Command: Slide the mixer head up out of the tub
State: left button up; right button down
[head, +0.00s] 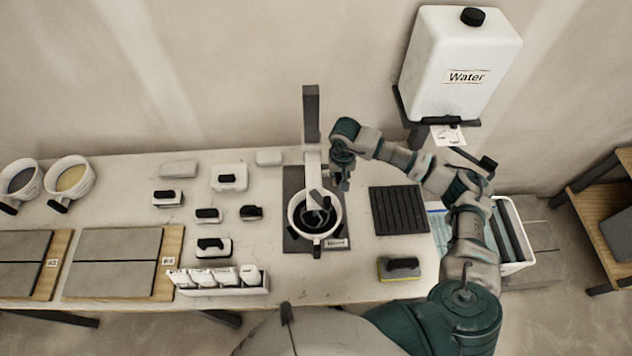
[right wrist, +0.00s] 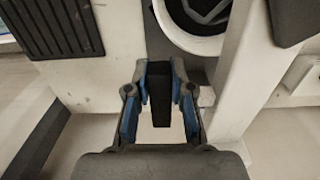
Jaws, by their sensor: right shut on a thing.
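The mixer stands at the back middle of the table, with a dark upright column (head: 311,115) and a pale mixer head (head: 313,160) on it. The white tub (head: 293,212) sits below on a dark base, and the mixer's paddle (head: 318,215) shows inside its rim. My right gripper (head: 341,180) is at the right side of the mixer head. In the right wrist view, my right gripper (right wrist: 160,100) is shut on a dark handle (right wrist: 160,95) beside the white column part; the tub (right wrist: 195,30) is beyond. My left gripper is not in view.
A black ribbed mat (head: 398,210) lies right of the mixer. A white water tank (head: 460,65) stands at the back right. Several small tools lie left of the tub, near a rack of packets (head: 222,282). A yellow-edged sponge float (head: 398,268) lies at the front right.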

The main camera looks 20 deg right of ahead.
notch_tip(320, 180, up, 16)
jog(key=p, duration=0.7)
jog(key=shift+r, duration=0.25)
jog(key=c, duration=0.8)
grip_release()
jog(key=shift+f, duration=0.25)
jog(key=shift+r, duration=0.15)
notch_tip(320, 180, up, 7)
jog(key=p, duration=0.2)
jog(key=shift+f, duration=0.2)
